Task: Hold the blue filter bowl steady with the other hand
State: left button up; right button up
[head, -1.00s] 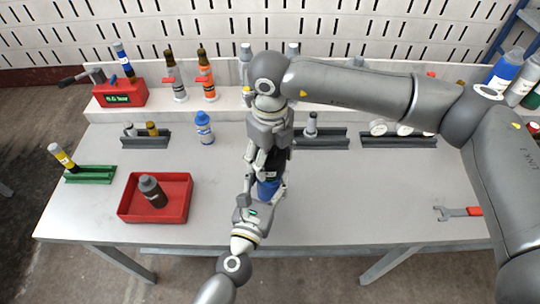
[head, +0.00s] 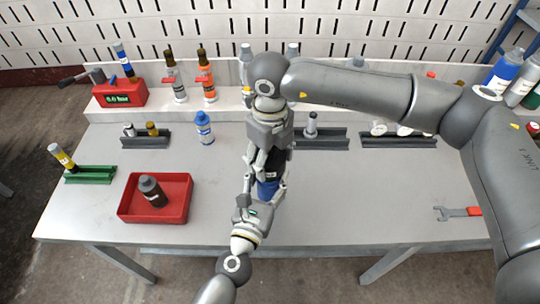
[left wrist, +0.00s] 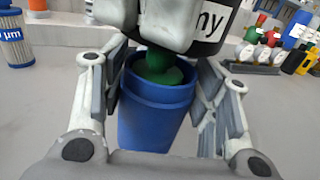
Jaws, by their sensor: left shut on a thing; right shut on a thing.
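The blue filter bowl (head: 268,189) stands upright mid-table; the left wrist view shows it large (left wrist: 155,125). My left gripper (head: 266,197) comes in from the front and is shut on the bowl, one finger on each side. A black part (left wrist: 205,30) with a white label ending in "ny" is directly above it. A green piece (left wrist: 158,68) under the black part reaches into the bowl's open mouth. My right gripper (head: 268,158) is shut on the black part from above. In the head view the grippers hide much of both parts.
A red tray (head: 185,212) with a dark bottle lies to the left. Dark racks (head: 400,140) line the back. A wrench (head: 458,212) lies at right; the table between is clear.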

jog(key=shift+f, duration=0.65)
jog(key=o, duration=1.2)
jog(key=shift+o, duration=0.2)
jog(key=shift+m, duration=0.6)
jog(key=shift+r, duration=5.25)
